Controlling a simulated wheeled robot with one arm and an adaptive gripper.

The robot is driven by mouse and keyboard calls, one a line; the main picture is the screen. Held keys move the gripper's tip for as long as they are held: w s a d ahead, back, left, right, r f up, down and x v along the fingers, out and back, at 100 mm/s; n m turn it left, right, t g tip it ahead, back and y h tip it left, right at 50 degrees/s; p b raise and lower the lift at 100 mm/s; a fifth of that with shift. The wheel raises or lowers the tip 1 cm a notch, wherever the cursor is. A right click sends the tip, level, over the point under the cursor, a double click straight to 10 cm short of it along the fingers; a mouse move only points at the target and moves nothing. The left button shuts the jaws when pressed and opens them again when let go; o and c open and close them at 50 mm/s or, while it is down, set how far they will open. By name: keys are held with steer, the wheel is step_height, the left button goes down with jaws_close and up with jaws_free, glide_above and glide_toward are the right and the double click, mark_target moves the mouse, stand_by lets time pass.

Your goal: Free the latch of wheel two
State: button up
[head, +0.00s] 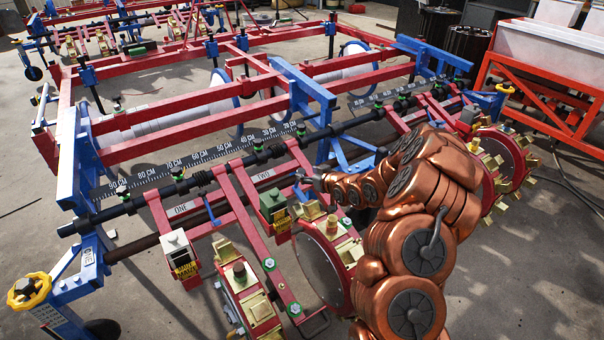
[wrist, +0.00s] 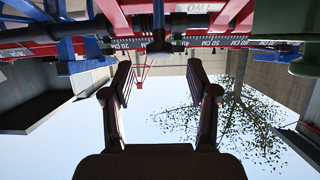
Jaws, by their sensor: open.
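The red arm of wheel two carries a "TWO" plate (head: 263,174), and the plate shows upside down in the wrist view (wrist: 200,8). Wheel two (head: 318,268) is a red disc with brass blocks, partly hidden by my arm. A dark blue upright piece (wrist: 158,28), possibly the latch, stands beyond my fingertips, near the middle of the wrist view. My gripper (head: 306,178) is beside the "TWO" arm, with its fingers small in the head view. In the wrist view my gripper (wrist: 159,78) is open, with nothing between its fingers. I cannot tell the latch's state.
A dark bar (head: 210,172) with a white centimetre scale runs across the red and blue frame. Left of wheel two are the "ONE" plate (head: 181,209) and wheel one (head: 248,297). A green box (head: 273,205) sits close to my gripper. Brass-blocked wheels (head: 502,165) stand at right.

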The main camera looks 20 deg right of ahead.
mark_target(302, 171)
steer(key=shift+x, duration=2.2)
jaws_close()
